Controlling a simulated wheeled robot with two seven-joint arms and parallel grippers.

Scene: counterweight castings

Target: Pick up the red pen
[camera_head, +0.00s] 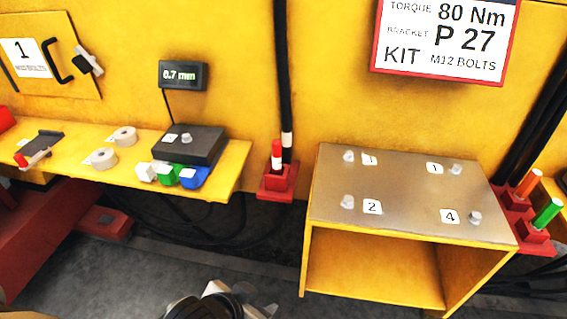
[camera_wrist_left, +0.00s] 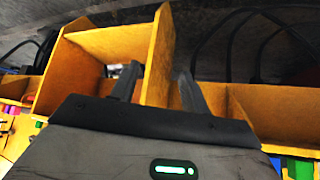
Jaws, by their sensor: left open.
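The red pen (camera_head: 277,151) stands upright in a small red holder (camera_head: 279,184) between the yellow shelf and the yellow bench. It has a white band below its red top. My left gripper (camera_head: 243,297) is at the bottom edge of the head view, partly cut off, well in front of the holder and apart from the pen. I cannot make out the red pen in the left wrist view. My right gripper is not in view.
A yellow bench (camera_head: 410,262) with a metal top carrying several bolts and number labels stands at right. A red holder with an orange pen (camera_head: 530,183) and a green pen (camera_head: 548,211) is beside it. The left shelf (camera_head: 228,172) holds tape rolls, blocks and a dark box.

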